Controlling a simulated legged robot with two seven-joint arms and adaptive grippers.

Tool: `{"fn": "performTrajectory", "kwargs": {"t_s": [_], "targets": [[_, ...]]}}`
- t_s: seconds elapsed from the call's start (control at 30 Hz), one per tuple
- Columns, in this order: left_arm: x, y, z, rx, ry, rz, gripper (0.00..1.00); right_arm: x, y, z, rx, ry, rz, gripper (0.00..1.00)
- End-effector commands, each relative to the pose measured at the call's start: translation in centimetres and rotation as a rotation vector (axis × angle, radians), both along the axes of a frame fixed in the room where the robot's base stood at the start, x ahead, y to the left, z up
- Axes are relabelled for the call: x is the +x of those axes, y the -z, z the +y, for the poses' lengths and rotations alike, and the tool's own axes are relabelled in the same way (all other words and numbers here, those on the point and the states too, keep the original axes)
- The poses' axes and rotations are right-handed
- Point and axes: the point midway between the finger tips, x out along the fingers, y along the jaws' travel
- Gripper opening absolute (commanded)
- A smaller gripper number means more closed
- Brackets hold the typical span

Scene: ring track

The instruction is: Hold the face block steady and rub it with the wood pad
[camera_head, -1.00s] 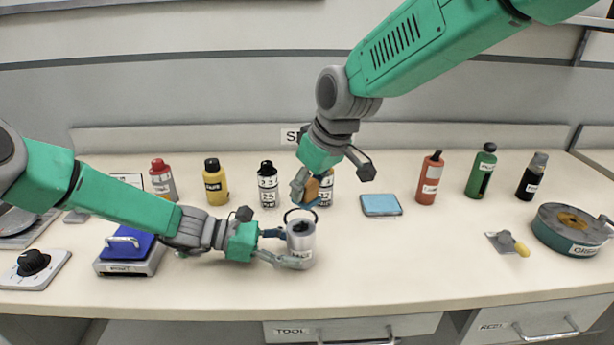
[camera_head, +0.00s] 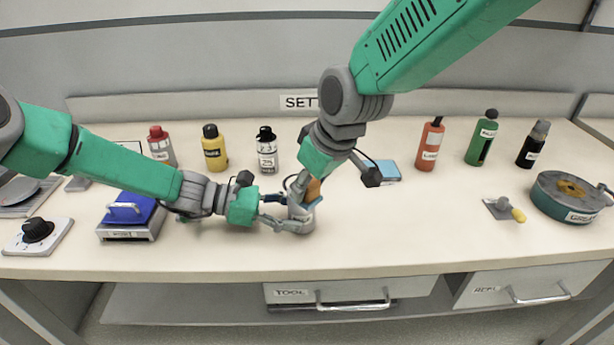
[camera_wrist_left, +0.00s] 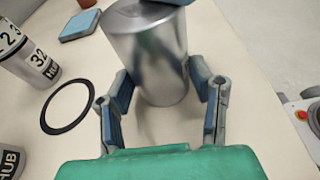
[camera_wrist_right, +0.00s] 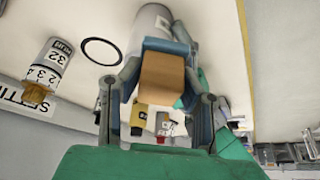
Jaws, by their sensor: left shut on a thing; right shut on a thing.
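The face block (camera_head: 301,224), a silver-grey cylinder, stands upright on the bench. My left gripper (camera_head: 290,212) is shut on its sides from the left; the left wrist view shows a finger on either side of the block (camera_wrist_left: 150,62). The wood pad (camera_wrist_right: 162,76) is an orange-brown block with a blue-grey layer at its far side. My right gripper (camera_head: 311,183) is shut on the wood pad and holds it from above, over the top of the face block. The pad's blue layer appears to meet the block's top; the contact is partly hidden.
A black ring (camera_wrist_left: 68,108) lies beside the face block. Several bottles stand behind, including a black-and-white one (camera_head: 266,150). A blue square pad (camera_head: 388,171) lies behind right. A blue-topped device (camera_head: 130,213) is at left, and a scraper (camera_head: 503,209) at right. The front centre-right is clear.

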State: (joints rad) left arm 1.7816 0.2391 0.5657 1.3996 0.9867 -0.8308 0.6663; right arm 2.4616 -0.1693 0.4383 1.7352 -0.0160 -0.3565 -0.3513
Motion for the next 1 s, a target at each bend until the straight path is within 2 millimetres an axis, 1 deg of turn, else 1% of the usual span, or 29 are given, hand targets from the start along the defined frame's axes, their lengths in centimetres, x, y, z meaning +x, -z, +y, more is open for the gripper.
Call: {"fn": "performTrajectory", "kwargs": {"t_s": [0.07,0.63,0.7,0.77,0.83,1.0], "targets": [[0.1,0.0,0.0,0.0,-0.002,-0.001,0.33,0.7,0.2,0.0,0.0,0.0,0.003,0.0],[0.0,-0.1,0.0,-0.001,0.0,-0.001,0.33,5.9,0.1,-0.1,0.0,0.001,0.002,0.0],[0.0,-0.1,0.0,-0.001,0.0,-0.001,0.33,5.9,-0.3,-0.1,0.0,0.0,0.001,0.0],[0.0,-0.1,0.0,-0.001,0.0,-0.001,0.33,5.9,-2.2,-0.2,0.002,0.001,-0.004,0.0],[-0.1,-0.1,0.0,0.0,0.0,-0.001,0.33,5.8,-2.5,-0.2,0.0,0.0,-0.001,0.0],[0.0,-0.1,0.0,-0.001,-0.001,0.0,0.33,5.9,-4.1,-0.1,0.0,0.0,-0.001,0.0]]}}
